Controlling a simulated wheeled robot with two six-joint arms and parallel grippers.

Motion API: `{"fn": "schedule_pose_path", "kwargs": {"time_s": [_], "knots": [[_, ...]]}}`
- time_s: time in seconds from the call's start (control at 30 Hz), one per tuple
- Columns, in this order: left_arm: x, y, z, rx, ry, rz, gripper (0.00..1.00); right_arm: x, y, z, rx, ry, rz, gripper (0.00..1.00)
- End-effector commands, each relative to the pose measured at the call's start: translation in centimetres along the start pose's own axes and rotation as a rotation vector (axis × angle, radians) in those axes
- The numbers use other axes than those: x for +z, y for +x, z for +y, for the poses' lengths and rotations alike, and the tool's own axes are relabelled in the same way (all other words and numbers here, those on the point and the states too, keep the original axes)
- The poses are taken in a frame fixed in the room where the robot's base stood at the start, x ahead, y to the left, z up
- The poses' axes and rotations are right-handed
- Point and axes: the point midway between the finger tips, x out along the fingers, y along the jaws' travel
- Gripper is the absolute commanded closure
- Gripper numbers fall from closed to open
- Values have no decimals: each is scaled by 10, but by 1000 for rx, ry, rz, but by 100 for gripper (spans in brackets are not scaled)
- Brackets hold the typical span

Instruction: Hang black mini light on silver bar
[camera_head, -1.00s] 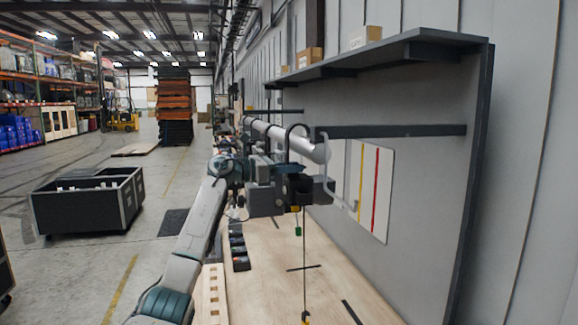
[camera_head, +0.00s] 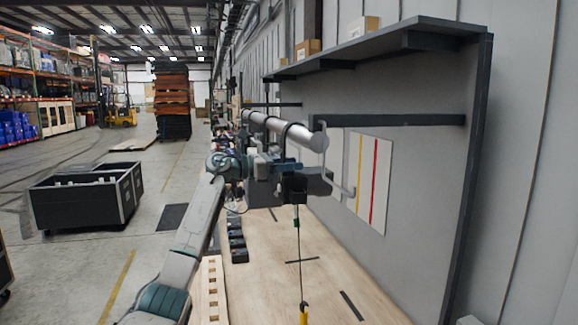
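The silver bar (camera_head: 262,124) is a thick round tube running along the wall panel, its near end toward me. The black mini light (camera_head: 293,189) is a dark block just below the near part of the bar. A dark curved hook (camera_head: 284,134) shows at the bar above it; whether it bears on the bar is hard to tell. A thin cord hangs from the light to a yellow end piece (camera_head: 303,314) over the table. My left gripper (camera_head: 290,180) is at the light, below the bar, and appears shut on it; the fingers are partly hidden. My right gripper is out of view.
A pale wooden table (camera_head: 270,290) lies below with several dark blocks (camera_head: 237,240) on its left. A grey bracket (camera_head: 350,190) stands right of the bar's end. A shelf (camera_head: 380,48) juts out above. A black case (camera_head: 85,200) stands on the floor at left.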

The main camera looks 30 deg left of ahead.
Motion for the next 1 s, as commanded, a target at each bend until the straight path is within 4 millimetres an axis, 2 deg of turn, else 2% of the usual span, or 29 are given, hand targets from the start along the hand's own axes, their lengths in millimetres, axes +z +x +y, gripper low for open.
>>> {"fn": "schedule_pose_path", "kwargs": {"time_s": [0.23,0.37,0.6,0.8,1.0], "knots": [[-5,0,1,0,-4,6,47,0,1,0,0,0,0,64],[-6,-11,1,2,-1,4,47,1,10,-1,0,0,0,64],[-8,-58,0,4,3,4,47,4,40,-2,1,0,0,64],[-4,-92,0,3,2,2,47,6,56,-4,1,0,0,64],[-1,-107,-1,1,1,1,47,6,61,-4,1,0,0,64]]}}
